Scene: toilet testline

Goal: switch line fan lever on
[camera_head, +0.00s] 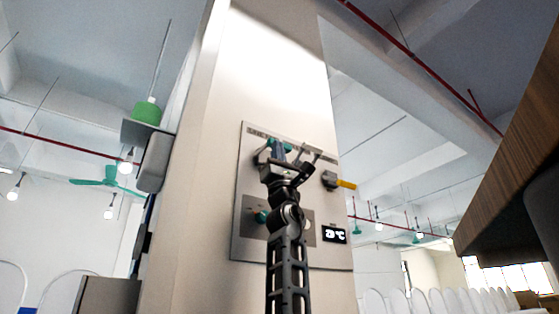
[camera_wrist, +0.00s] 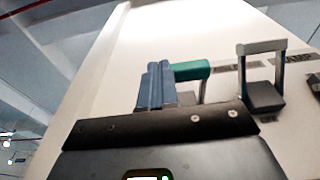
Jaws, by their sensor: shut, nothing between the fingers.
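A light metal panel (camera_head: 247,160) is mounted on the pale pillar in the head view. My gripper (camera_head: 277,148) is raised in front of its upper left part; in the wrist view its blue fingers (camera_wrist: 155,75) are together and hold nothing. A teal-handled lever (camera_wrist: 191,70) is right beside and behind the fingers in the wrist view, its lower part hidden by them; I cannot tell whether they touch. A metal-framed lever (camera_wrist: 262,72) stands to its right.
A yellow-ended lever (camera_head: 344,184) juts from the panel's right edge. A teal ceiling fan (camera_head: 108,179) hangs at left. A wooden structure (camera_head: 515,150) fills the right side.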

